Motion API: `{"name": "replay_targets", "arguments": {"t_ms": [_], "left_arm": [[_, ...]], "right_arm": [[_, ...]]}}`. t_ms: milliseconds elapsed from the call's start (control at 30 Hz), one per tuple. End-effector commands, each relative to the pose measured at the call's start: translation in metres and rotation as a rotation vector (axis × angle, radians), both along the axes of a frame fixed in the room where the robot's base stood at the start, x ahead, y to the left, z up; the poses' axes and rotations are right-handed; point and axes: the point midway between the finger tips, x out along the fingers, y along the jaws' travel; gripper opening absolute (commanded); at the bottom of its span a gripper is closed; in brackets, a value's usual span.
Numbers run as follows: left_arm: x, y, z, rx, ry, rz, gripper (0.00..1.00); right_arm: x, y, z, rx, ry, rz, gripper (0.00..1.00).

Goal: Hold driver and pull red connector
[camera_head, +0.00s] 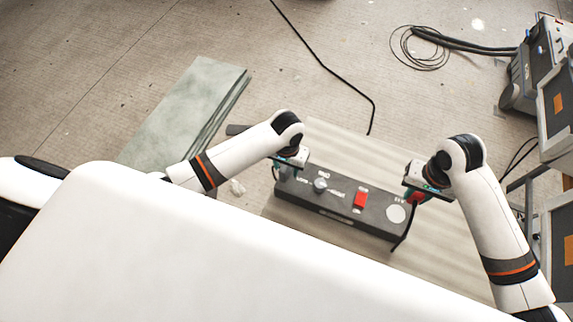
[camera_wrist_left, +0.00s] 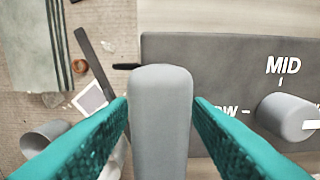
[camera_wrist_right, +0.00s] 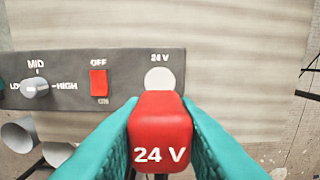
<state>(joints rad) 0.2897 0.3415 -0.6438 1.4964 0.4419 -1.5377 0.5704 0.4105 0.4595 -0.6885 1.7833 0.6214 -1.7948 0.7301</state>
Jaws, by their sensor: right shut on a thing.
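The driver (camera_head: 340,202) is a dark grey box with a knob (camera_head: 320,185), a red switch (camera_head: 360,200) and a round pale 24 V disc (camera_head: 395,213). My left gripper (camera_head: 291,160) is at the box's left end. In the left wrist view its teal fingers (camera_wrist_left: 160,105) stand open on either side of a grey rounded bar (camera_wrist_left: 160,110), with contact unclear. My right gripper (camera_wrist_right: 160,125) is shut on the red connector (camera_wrist_right: 160,130), marked "24 V". The connector appears apart from the pale disc, which shows uncovered. A black cable hangs below it.
The box lies on a pale board (camera_head: 330,140). A greenish slab stack (camera_head: 185,110) lies to the left. Equipment units (camera_head: 540,65) stand at the right, and a coiled cable (camera_head: 420,50) lies on the floor. A dark strip and small scraps show left of the box.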

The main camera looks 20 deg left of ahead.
Motion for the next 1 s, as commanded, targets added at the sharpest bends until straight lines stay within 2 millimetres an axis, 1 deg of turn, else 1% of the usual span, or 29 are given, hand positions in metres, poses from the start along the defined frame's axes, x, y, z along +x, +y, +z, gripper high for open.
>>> {"name": "replay_targets", "arguments": {"t_ms": [167, 267, 367, 700, 833, 1000], "left_arm": [[0.0, 0.0, 0.0, 0.0, 0.001, 0.0, 0.45], [0.0, 0.0, 0.005, 0.0, 0.0, 0.0, 0.45], [0.0, 0.0, 0.018, -0.001, -0.002, 0.0, 0.45], [0.001, 0.0, 0.089, -0.002, -0.003, -0.001, 0.45], [0.0, 0.0, 0.107, -0.001, -0.002, -0.001, 0.45], [0.0, 0.0, 0.119, 0.0, 0.0, 0.0, 0.45]], "right_arm": [[0.0, 0.0, 0.0, 0.0, 0.0, 0.0, 0.0], [0.0, 0.0, 0.0, 0.0, 0.0, 0.0, 0.0], [0.0, 0.0, 0.0, 0.0, 0.0, 0.0, 0.0], [0.0, 0.0, 0.0, 0.0, 0.0, 0.0, 0.0], [0.0, 0.0, 0.0, 0.0, 0.0, 0.0, 0.0], [0.0, 0.0, 0.0, 0.0, 0.0, 0.0, 0.0]]}}
